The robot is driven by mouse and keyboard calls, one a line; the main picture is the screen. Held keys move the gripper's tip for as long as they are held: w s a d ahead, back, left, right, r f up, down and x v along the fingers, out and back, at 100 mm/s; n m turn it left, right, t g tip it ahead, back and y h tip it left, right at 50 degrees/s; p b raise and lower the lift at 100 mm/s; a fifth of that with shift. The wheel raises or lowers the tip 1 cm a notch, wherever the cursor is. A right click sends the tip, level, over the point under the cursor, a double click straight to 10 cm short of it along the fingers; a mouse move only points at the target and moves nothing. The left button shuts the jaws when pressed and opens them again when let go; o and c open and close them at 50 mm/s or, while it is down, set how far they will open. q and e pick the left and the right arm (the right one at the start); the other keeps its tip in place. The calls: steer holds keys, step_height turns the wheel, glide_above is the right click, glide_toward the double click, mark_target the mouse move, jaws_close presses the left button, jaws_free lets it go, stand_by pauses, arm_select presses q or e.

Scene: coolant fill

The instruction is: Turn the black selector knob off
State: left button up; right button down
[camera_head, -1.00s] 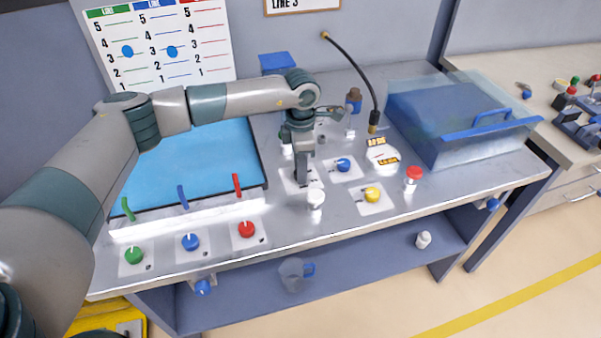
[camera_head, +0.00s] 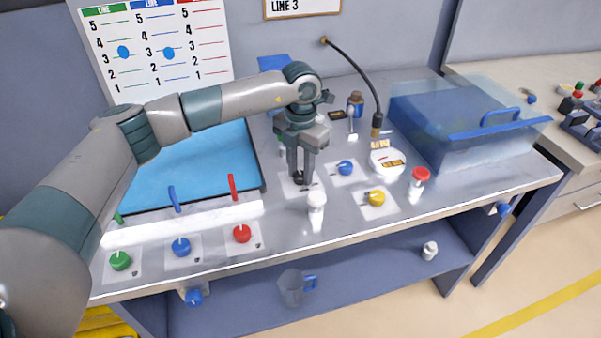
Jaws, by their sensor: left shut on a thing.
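The black selector knob (camera_head: 298,178) is on a white plate (camera_head: 289,190) on the bench top, left of the blue knob. My left gripper (camera_head: 300,170) points down over it, its two fingers shut on the knob. The fingers hide most of the knob, so its pointer direction cannot be made out. My right gripper is not in view.
A blue knob (camera_head: 346,168) and a yellow knob (camera_head: 376,198) sit to the right. A white-capped post (camera_head: 316,203) stands just in front of my gripper. A red button (camera_head: 419,176) and a clear-lidded blue box (camera_head: 460,125) are farther right.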

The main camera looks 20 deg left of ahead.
mark_target(301, 174)
arm_select(q)
steer(key=shift+r, duration=0.1)
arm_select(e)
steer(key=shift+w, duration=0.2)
arm_select(q)
steer(key=o, duration=1)
steer(key=shift+o, duration=0.2)
steer(key=shift+r, duration=0.5)
step_height(301, 174, up, 5)
steer(key=shift+r+b, duration=0.1)
steer(key=shift+b, duration=0.75)
step_height(301, 174, up, 11)
steer(key=b, duration=0.2)
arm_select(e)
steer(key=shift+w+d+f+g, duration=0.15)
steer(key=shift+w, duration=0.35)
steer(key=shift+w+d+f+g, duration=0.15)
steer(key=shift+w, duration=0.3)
